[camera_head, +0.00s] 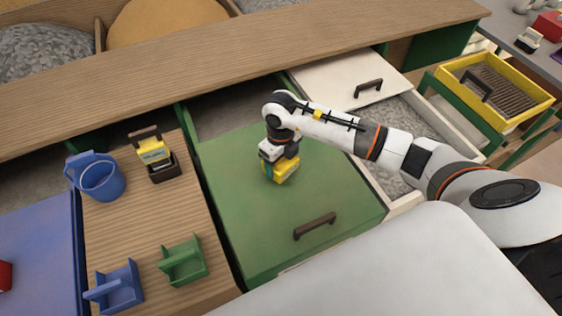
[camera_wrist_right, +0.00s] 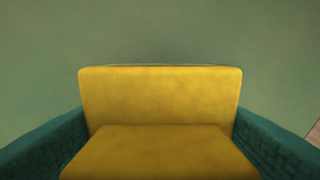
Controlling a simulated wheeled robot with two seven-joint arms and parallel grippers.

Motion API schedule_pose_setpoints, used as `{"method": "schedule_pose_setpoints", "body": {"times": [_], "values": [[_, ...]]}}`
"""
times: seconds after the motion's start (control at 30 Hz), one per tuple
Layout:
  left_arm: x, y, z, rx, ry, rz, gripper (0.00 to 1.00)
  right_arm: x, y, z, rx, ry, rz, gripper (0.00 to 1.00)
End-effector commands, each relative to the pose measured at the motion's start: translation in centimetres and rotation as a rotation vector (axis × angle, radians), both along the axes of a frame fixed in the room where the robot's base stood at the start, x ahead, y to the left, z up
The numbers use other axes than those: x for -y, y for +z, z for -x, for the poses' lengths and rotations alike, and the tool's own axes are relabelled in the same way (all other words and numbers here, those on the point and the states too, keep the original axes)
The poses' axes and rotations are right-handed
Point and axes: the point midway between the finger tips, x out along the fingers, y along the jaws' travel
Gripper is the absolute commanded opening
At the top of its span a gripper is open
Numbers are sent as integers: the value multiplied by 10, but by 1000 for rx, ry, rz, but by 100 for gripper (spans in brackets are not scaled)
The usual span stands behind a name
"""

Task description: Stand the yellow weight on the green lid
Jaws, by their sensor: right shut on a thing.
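The yellow weight (camera_head: 284,173) is held in my right gripper (camera_head: 278,160) over the green lid (camera_head: 235,205), left of and behind the lid's brown handle (camera_head: 315,226). In the right wrist view the yellow weight (camera_wrist_right: 160,95) fills the space between the teal fingers of my right gripper (camera_wrist_right: 160,150). The green lid (camera_wrist_right: 150,30) fills the background there. The weight's underside is hidden, so I cannot tell whether it touches the lid. My left gripper is not in view.
A white lid (camera_head: 345,75) and a yellow crate (camera_head: 520,110) lie to the right. The lid's front left is clear.

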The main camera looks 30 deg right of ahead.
Motion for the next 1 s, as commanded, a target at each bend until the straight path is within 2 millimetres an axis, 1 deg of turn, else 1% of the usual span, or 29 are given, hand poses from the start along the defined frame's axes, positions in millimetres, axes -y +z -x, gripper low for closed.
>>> {"method": "schedule_pose_setpoints", "body": {"times": [0.03,0.13,0.37,0.47,0.5,0.57,0.6,0.63,0.87,1.0], "values": [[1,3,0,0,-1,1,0,-1,-6,0,-2,-1,-2,29],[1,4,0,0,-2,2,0,-1,-14,0,2,0,-2,29],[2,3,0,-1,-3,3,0,0,-15,-1,3,1,-1,29],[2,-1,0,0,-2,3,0,0,-19,-1,3,0,-1,29],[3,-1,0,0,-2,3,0,0,-20,0,0,0,0,74],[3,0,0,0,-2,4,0,0,-19,0,0,0,0,84],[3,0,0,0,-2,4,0,0,-19,0,0,0,0,91],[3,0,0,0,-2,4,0,0,-19,0,0,0,0,94],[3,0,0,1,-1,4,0,0,-19,0,0,0,0,94],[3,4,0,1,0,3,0,0,-13,0,1,0,0,94]]}}
